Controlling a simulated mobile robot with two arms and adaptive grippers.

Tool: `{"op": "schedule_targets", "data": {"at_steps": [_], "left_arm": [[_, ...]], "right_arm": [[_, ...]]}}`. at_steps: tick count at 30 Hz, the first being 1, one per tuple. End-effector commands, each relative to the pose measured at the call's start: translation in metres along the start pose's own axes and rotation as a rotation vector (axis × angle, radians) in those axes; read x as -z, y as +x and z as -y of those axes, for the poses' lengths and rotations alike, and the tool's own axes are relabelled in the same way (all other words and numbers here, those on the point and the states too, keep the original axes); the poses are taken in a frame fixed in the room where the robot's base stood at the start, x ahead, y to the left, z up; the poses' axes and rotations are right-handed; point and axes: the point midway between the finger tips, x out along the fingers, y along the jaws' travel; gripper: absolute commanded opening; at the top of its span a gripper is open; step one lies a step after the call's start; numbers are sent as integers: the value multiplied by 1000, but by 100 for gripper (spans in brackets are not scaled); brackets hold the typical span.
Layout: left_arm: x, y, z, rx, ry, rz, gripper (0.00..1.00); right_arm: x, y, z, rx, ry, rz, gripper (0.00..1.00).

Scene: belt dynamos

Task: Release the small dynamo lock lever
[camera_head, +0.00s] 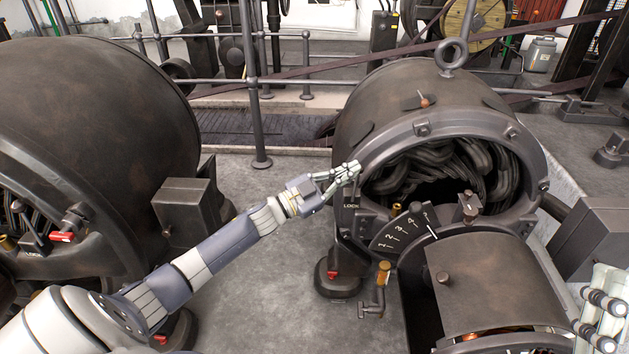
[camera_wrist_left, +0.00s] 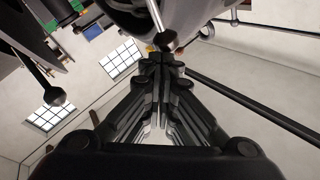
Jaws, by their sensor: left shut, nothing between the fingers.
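The small dynamo (camera_head: 430,95) stands right of centre in the head view, with a dark LOCK plate (camera_head: 352,206) on its left front edge. My left gripper (camera_head: 352,171) is shut and empty, its fingertips just above this plate, overlapping the ring's edge. The lock lever cannot be picked out clearly in the head view; the fingers cover that spot. In the left wrist view, a thin metal rod with a dark round knob (camera_wrist_left: 166,41) lies just beyond the shut fingertips (camera_wrist_left: 163,62). Contact cannot be told. Part of my right gripper (camera_head: 603,310) seems to show at the lower right.
A larger dynamo (camera_head: 90,95) fills the left, with a red-ended lever (camera_head: 63,237) by its own LOCK label. A numbered dial plate (camera_head: 400,232) and a brass tap (camera_head: 382,275) sit below the left gripper. Grey floor (camera_head: 262,265) is open between the machines.

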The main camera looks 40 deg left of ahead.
Motion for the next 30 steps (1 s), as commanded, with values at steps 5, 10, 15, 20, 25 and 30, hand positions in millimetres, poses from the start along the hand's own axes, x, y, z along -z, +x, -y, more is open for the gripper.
{"op": "schedule_targets", "data": {"at_steps": [5,10,15,20,25,30], "left_arm": [[3,5,-1,-19,20,29,0],[4,9,-3,-38,39,56,0],[1,10,-6,-42,42,63,0],[2,10,-5,-42,42,63,0],[5,10,-4,-43,41,62,0],[10,11,-3,-44,41,62,0]], "right_arm": [[-41,-1,-5,-8,-11,222,40],[-76,-12,-10,-17,-19,413,40],[-85,-18,-11,-19,-21,460,40],[-86,-18,-11,-19,-21,464,40],[-97,-25,-13,-23,-24,535,40],[-118,-41,-17,-31,-28,676,40]]}}
